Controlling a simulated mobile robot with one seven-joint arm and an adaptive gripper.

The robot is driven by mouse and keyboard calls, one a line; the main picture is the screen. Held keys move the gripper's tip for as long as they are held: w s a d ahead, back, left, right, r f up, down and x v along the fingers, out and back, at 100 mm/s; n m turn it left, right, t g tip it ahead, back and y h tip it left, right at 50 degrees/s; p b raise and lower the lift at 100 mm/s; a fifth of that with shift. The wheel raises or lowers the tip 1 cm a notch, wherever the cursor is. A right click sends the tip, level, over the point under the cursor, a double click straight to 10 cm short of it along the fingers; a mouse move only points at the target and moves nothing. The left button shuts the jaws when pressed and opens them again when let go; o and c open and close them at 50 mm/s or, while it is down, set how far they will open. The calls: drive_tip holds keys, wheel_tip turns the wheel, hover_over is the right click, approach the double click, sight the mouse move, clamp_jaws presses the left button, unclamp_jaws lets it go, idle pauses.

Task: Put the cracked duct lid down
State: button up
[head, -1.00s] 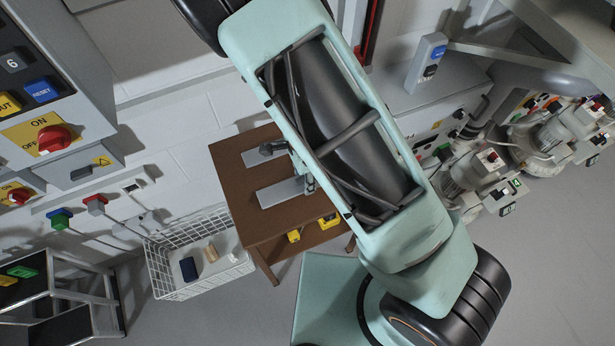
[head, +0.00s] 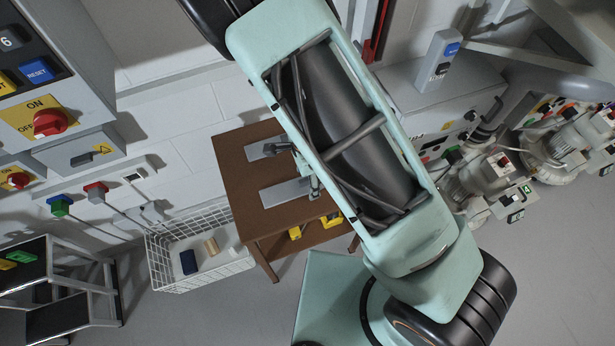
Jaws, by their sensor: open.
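Two flat grey plates lie on the brown wooden table, a smaller one (head: 262,150) towards the back and a longer one (head: 284,193) nearer the front. One may be the cracked duct lid; no crack can be made out at this size. My gripper (head: 281,147) shows as a small dark shape beside my pale green arm, over the right end of the smaller plate. It is open. Most of it is hidden behind my arm, and I cannot tell whether it touches the plate.
The brown table (head: 238,170) has yellow items (head: 296,232) beneath it. A white wire basket (head: 172,284) with a few small objects stands to its left. Motor-like blowers (head: 480,180) stand at the right. A step stool (head: 62,290) and control panels (head: 50,122) are at the left.

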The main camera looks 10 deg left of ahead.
sight(307, 179)
wheel_tip(307, 179, up, 12)
drive_tip(key=p, duration=0.3)
drive_tip(key=shift+r, duration=0.15)
idle(0.4)
